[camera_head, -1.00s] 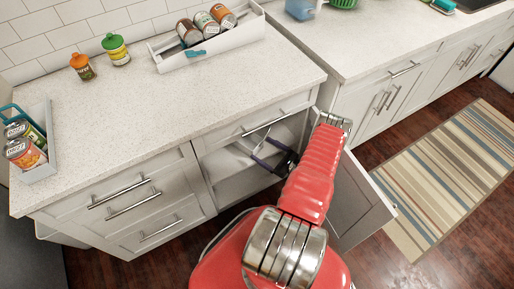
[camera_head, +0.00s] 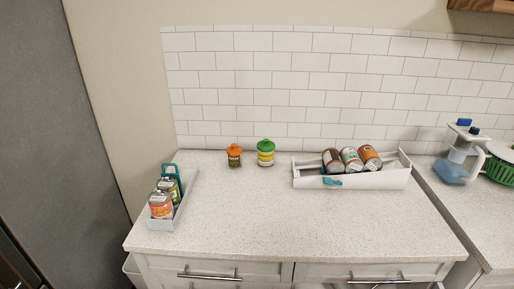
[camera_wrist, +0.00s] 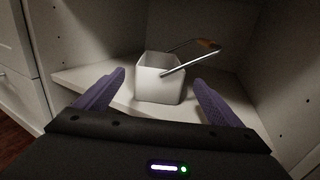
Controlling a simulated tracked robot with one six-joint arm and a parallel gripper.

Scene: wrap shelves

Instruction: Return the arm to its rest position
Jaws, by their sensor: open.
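My gripper (camera_wrist: 155,95) is open in the wrist view, with its two purple fingers spread wide apart and nothing between them touching either one. It faces into a cabinet with a pale shelf (camera_wrist: 90,76). A white bin (camera_wrist: 158,88) with a thin metal handle stands on that shelf, beyond the fingertips. My arm and gripper do not show in the head view.
Cabinet walls (camera_wrist: 283,60) stand close on the right and left. In the head view, the counter (camera_head: 290,220) holds a white tray (camera_head: 350,182) of cans, a can caddy (camera_head: 184,210), an orange-lidded jar (camera_head: 234,156) and a green-lidded jar (camera_head: 265,153). The counter's front middle is clear.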

